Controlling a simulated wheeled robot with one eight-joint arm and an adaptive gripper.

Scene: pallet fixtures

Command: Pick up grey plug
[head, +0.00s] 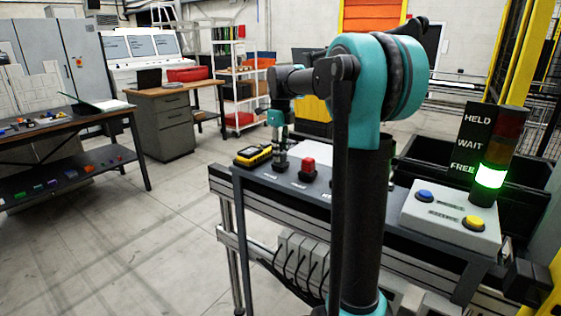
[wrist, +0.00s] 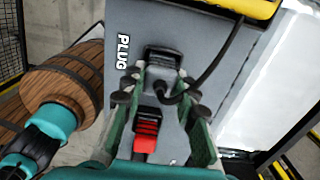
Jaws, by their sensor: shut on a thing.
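In the head view my gripper (head: 280,162) points down over the panel top, where the plug is too small and covered to make out. I cannot tell whether the plug is clear of the panel.
A red part (wrist: 147,130) lies close below the fingers, and a red button (head: 308,164) stands right of my gripper. A yellow device (head: 253,155) lies to the left. A button box (head: 450,218) and a lit green lamp (head: 490,178) stand at the right. A wooden barrel (wrist: 65,80) is beside the panel.

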